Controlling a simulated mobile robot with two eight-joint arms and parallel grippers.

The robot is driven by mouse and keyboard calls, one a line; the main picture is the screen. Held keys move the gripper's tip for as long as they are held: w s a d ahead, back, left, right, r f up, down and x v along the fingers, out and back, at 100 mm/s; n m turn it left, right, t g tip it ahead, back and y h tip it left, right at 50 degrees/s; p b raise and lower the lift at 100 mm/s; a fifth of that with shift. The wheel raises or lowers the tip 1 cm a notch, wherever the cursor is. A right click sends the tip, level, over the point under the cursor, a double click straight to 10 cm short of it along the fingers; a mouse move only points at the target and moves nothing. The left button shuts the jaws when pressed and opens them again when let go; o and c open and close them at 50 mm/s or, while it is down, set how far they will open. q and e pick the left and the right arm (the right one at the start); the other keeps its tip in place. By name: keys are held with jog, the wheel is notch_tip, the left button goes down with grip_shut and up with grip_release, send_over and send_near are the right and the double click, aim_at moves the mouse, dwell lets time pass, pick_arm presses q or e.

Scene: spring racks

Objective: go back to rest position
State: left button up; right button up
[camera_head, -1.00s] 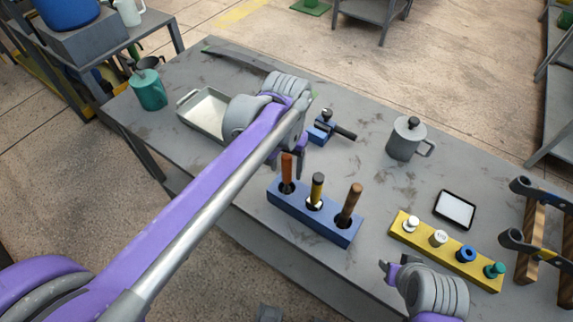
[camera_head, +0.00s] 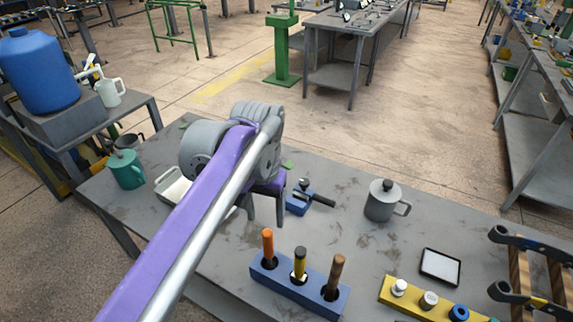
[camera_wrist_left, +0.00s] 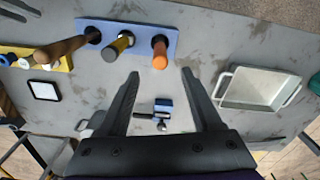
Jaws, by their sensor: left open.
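My left gripper (camera_head: 264,214) is over the grey worktable (camera_head: 225,245), behind the blue tool block (camera_head: 318,294). Its two dark fingers (camera_wrist_left: 160,73) stand apart with nothing between them in the left wrist view. The block holds several upright handles: an orange one (camera_head: 267,242), a yellow and black one (camera_head: 299,261) and a brown one (camera_head: 335,270). A small blue vise (camera_head: 298,203) is just right of the gripper in the head view and shows beyond the fingers in the wrist view (camera_wrist_left: 163,105). My right gripper is in no current view.
A grey lidded mug (camera_head: 381,203), a white-faced pad (camera_head: 440,267) and a yellow rack (camera_head: 405,298) stand to the right. A grey tray (camera_wrist_left: 262,88) is partly hidden behind my left arm. A teal mug (camera_head: 126,170) stands at the left end. Open floor lies behind the table.

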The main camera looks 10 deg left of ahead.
pick_arm(q)
jog(key=s+a+f+t+p, duration=0.1)
jog(key=s+a+f+t, duration=0.1)
jog(key=s+f, duration=0.5)
jog(key=s+a+f+n+t+p, duration=0.1)
jog(key=s+a+f+t, duration=0.2)
jog(key=s+f, duration=0.4)
jog(key=shift+a+f, duration=0.5)
jog(key=shift+a, duration=0.3)
